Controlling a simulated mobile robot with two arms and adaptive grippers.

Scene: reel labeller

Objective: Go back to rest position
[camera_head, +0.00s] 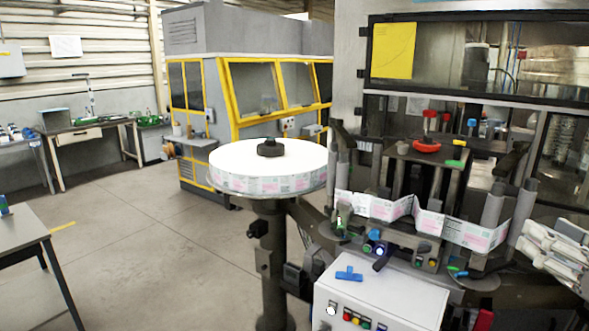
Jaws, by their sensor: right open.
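My right gripper (528,242) shows at the right edge, pale grey and partly cut off by the frame. Its fingers are apart and I see nothing between them. It is beside the right end of the labelling machine (350,75), in front of the machine's lower part. My left gripper is out of view. The label reel (230,181) lies flat on a round stand left of the machine, with a black hub (270,147) on top. A printed label strip (430,222) runs across the machine's front.
A white control box (385,290) with coloured buttons stands low in front, a blue knob-like piece (349,274) on top. A grey table (22,235) is at the left edge. A yellow-framed machine (240,90) and workbench (85,128) stand behind. The floor between is clear.

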